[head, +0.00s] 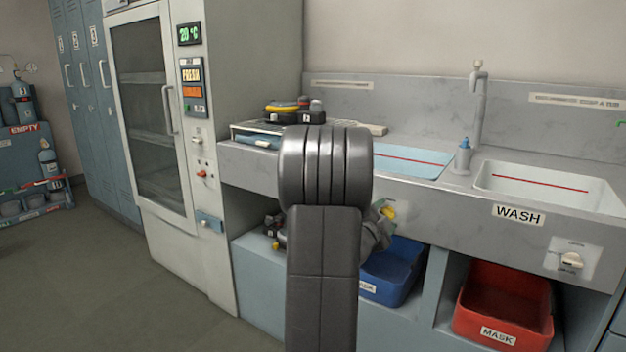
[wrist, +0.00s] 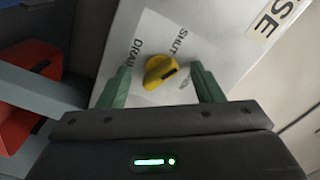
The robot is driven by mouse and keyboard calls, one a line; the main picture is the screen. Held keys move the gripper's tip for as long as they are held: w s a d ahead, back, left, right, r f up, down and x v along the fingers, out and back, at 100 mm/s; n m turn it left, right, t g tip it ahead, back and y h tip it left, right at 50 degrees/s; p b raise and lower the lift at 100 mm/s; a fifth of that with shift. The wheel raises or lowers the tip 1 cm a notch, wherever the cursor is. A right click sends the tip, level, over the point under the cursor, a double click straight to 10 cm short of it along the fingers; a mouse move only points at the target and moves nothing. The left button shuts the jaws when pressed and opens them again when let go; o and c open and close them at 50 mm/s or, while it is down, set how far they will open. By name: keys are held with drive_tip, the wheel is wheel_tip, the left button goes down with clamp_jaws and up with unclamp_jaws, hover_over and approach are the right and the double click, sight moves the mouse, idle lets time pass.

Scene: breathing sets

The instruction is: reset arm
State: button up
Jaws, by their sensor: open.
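My gripper (wrist: 160,67) is open in the wrist view, its two green fingers apart on either side of a yellow knob (wrist: 160,72). The knob sits on a pale plate (wrist: 143,33) with the words "DRAIN" and "SHUT". The fingers appear clear of the knob, though the exact depth is unclear. In the head view my arm (head: 322,240) rises in the foreground and hides most of the wrist and the gripper. A bit of yellow (head: 388,212) shows just right of the arm, by the counter's front.
A grey counter (head: 420,195) holds a blue-tinted basin (head: 410,160) and a white wash basin (head: 530,185). Below stand a blue bin (head: 392,272) and a red mask bin (head: 503,305). A tall glass-door cabinet (head: 150,110) stands left. The floor (head: 110,280) at left is clear.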

drive_tip(key=s+a+m+p, duration=0.1)
drive_tip(key=s+a, duration=0.6)
drive_tip(key=s, duration=0.4)
drive_tip(key=shift+s+a+m, duration=0.25)
drive_tip(key=shift+a+m, duration=0.05)
drive_tip(key=shift+a, duration=0.05)
